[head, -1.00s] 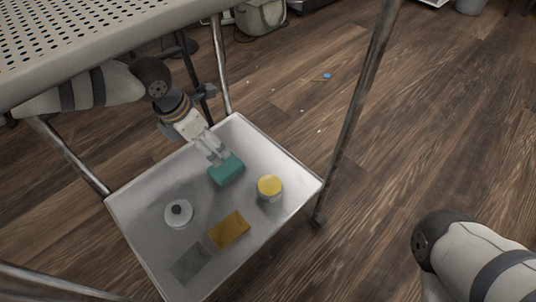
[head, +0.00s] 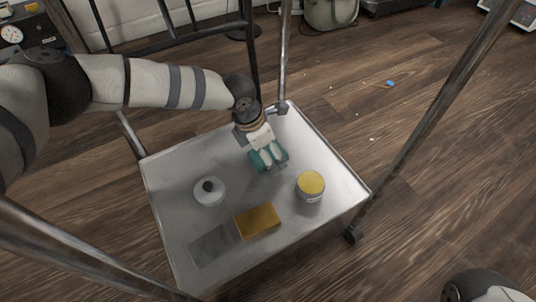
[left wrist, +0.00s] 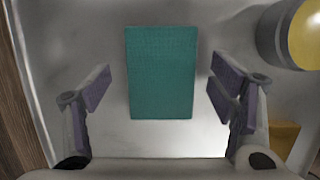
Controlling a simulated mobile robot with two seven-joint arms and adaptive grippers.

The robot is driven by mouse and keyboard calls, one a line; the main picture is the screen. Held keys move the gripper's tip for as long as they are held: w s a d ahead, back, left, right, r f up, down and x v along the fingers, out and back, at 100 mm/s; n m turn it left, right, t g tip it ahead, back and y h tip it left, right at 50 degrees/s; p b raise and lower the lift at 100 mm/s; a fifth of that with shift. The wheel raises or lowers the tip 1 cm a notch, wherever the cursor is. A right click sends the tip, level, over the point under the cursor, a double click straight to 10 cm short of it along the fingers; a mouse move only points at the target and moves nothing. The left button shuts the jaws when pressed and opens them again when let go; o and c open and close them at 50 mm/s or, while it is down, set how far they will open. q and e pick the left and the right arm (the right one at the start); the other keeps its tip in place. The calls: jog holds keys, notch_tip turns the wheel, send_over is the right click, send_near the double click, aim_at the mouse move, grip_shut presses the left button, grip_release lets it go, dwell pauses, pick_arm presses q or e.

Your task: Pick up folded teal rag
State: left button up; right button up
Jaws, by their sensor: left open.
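The folded teal rag (head: 256,162) lies on the lower shelf tray of a metal cart. In the left wrist view the rag (left wrist: 161,72) shows as an upright rectangle between my finger pads, with a gap on each side. My left gripper (head: 269,158) is over the rag, pointing down, and hides part of it in the head view. In the left wrist view my left gripper (left wrist: 161,92) is open and empty. My right gripper is not in view.
On the grey tray (head: 165,205) are a yellow-lidded can (head: 311,186), a yellow-brown block (head: 257,221), a white round item with a black knob (head: 209,191) and a flat grey sheet (head: 213,244). Cart posts (head: 430,120) stand at the corners.

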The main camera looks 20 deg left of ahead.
pick_arm(q)
jog(key=shift+f, duration=0.25)
dwell(0.3)
jog(key=shift+a, duration=0.1)
jog(key=c, duration=1)
